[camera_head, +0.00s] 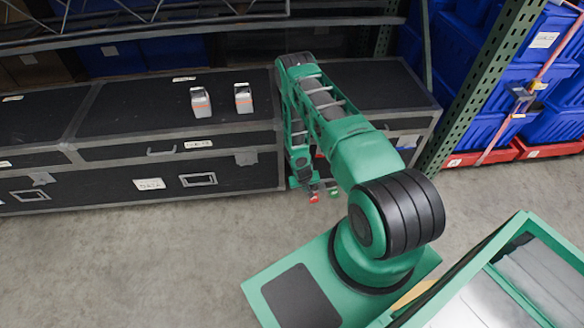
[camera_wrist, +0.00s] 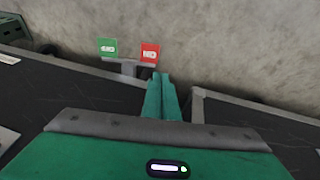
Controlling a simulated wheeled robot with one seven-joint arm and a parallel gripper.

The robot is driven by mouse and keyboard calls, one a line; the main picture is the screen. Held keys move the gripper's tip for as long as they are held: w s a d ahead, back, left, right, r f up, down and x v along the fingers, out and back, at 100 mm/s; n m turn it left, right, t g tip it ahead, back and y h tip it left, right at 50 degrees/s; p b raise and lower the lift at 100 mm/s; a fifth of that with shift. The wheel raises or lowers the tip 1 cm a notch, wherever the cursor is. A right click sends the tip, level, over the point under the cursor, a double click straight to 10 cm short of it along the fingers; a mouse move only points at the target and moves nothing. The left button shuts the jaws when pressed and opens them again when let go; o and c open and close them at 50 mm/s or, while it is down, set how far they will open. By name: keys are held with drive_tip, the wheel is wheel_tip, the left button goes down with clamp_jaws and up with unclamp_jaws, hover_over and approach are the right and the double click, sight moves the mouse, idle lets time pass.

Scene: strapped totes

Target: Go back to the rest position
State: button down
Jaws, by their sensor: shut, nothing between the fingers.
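My gripper (camera_wrist: 161,80) shows in the wrist view as two green fingers pressed together, with nothing between them. In the head view my arm reaches out over the black cases, and the gripper (camera_head: 303,180) hangs low by their front side. A green tag (camera_wrist: 107,47) and a red tag (camera_wrist: 150,52) sit on a small grey bracket just beyond the fingertips. In the head view the red tag (camera_head: 314,198) and green tag (camera_head: 333,191) show close to the gripper. I cannot tell whether the fingers touch the bracket.
A long black case (camera_head: 105,190) with grey edges stands along the rack. Two small grey-and-orange items (camera_head: 200,103) (camera_head: 243,98) stand on top. A green rack post (camera_head: 480,85) and blue totes (camera_head: 560,100) are at right. Grey floor (camera_head: 130,265) lies open in front.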

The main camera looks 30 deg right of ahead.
drive_tip(key=w+d+r+g, duration=0.1)
drive_tip(key=w+d+r, duration=0.1)
drive_tip(key=r, duration=1.3)
drive_tip(key=w+d+r, duration=0.2)
drive_tip(key=d+r, duration=0.1)
drive_tip(key=r, duration=1.1)
drive_tip(key=s+r+m, duration=0.1)
drive_tip(key=s+r, duration=0.3)
drive_tip(key=r, duration=0.9)
drive_tip(key=s+a+r+g+y, duration=0.1)
drive_tip(key=s+a+r, duration=0.1)
drive_tip(key=s+r, duration=0.5)
drive_tip(key=s+a+r, duration=0.3)
drive_tip(key=s+r, duration=0.3)
drive_tip(key=r, duration=0.4)
drive_tip(key=s+a+r+y, duration=0.1)
drive_tip(key=s+a+r, duration=0.3)
drive_tip(key=s, duration=0.5)
drive_tip(key=s+a+r+y, duration=0.1)
drive_tip(key=s+a+r, duration=0.2)
drive_tip(key=s, duration=0.6)
drive_tip(key=shift+a+r+m, duration=0.4)
